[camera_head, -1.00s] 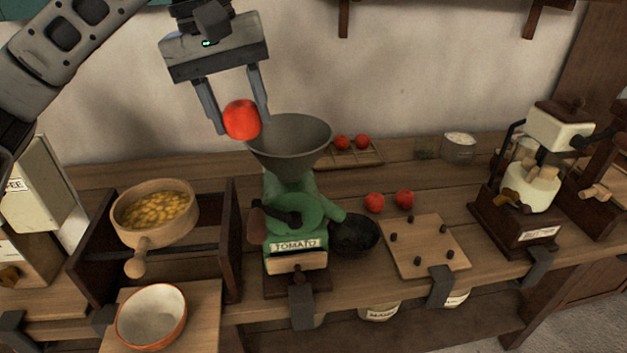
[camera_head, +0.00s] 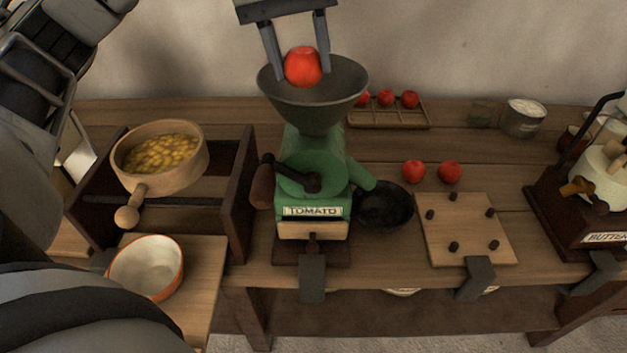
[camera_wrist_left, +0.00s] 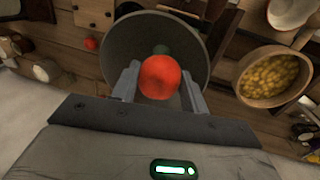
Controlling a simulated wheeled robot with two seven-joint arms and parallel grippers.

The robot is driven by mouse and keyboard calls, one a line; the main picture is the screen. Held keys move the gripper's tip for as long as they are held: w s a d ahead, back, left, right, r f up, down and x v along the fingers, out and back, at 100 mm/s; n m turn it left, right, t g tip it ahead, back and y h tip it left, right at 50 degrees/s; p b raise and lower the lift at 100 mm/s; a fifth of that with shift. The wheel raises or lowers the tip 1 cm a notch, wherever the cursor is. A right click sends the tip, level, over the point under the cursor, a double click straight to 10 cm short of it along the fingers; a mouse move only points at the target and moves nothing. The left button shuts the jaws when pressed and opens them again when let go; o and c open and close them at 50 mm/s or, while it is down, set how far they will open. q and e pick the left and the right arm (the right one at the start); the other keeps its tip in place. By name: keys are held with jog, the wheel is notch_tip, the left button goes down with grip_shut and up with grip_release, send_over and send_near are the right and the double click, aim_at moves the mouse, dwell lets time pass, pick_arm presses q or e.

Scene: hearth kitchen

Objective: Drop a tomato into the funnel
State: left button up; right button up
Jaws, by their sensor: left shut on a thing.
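My left gripper (camera_head: 299,62) is shut on a red tomato (camera_head: 303,67). In the head view the tomato shows in front of the grey funnel's inside, over its mouth. The wide funnel (camera_head: 318,108) sits on top of the green mill (camera_head: 312,180) labelled TOMATO. In the left wrist view the tomato (camera_wrist_left: 159,77) is between the fingers, with the funnel (camera_wrist_left: 122,48) wide around and beyond it; its height above the rim is hard to tell. Other tomatoes lie on the table (camera_head: 413,171) and in a wooden rack (camera_head: 390,124). My right gripper is not in view.
A pot of yellow pieces (camera_head: 185,178) stands on a dark wooden stand at left, above a white bowl (camera_head: 128,279). A black pan (camera_head: 385,213) and a pegged board (camera_head: 455,225) lie right of the mill. A butter churn (camera_head: 590,215) stands far right.

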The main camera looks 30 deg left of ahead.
pick_arm(q)
jog(key=shift+f, duration=0.2)
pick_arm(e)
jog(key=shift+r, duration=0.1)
pick_arm(q)
jog(key=o, duration=1.1)
jog(key=a+r+p, duration=0.1)
jog(key=r, duration=0.4)
jog(key=s+r+p, duration=0.1)
jog(key=r+p, duration=0.1)
jog(key=r, duration=0.3)
jog(key=a+r+p, duration=0.1)
jog(key=r+p, duration=0.1)
jog(key=r, duration=0.3)
jog(key=shift+s+a+r, duration=0.3)
jog(key=shift+a+r, duration=0.05)
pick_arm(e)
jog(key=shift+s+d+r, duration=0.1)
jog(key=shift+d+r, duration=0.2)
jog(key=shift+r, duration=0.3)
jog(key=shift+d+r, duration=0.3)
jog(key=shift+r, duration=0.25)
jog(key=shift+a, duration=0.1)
